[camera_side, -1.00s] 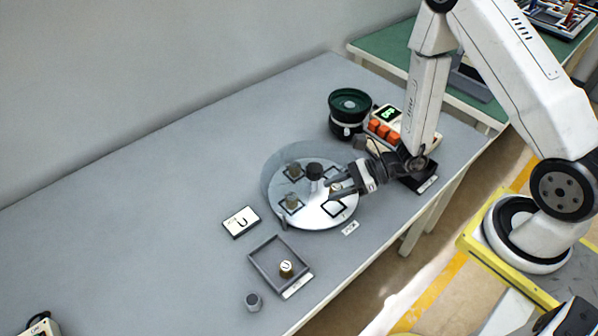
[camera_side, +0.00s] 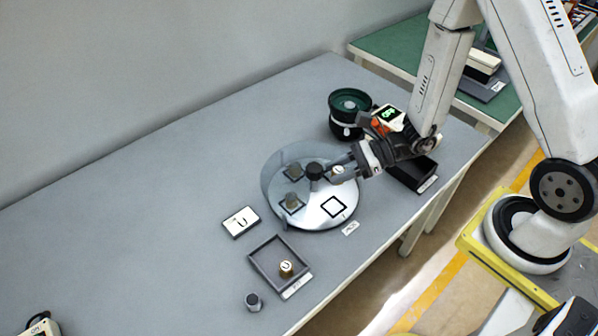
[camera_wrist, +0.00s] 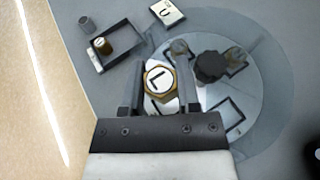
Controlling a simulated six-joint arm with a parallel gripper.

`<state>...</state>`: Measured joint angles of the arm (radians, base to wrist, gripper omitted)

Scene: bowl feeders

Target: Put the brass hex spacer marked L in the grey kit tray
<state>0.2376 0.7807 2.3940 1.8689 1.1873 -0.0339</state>
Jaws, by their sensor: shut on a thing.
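The brass hex spacer marked L (camera_wrist: 158,80) sits between the fingers of my gripper (camera_wrist: 156,92) in the wrist view, its lettered top facing the camera. In the side view my gripper (camera_side: 343,168) is shut on the spacer (camera_side: 337,170) at the upper right of the round pale disc (camera_side: 318,215). I cannot tell whether the spacer is clear of the disc. The grey kit tray (camera_side: 263,273) lies at the lower left of the disc, and also shows in the wrist view (camera_wrist: 126,56). It holds one brass spacer marked U (camera_side: 286,268).
Two duller spacers (camera_side: 293,171) (camera_side: 292,202) stand on the disc around a dark hub (camera_side: 314,170). A U card (camera_side: 241,221) lies left of it. A grey cylinder (camera_side: 253,301) stands beside the tray. A green bowl feeder (camera_side: 350,103) and black bin (camera_side: 412,174) are behind.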

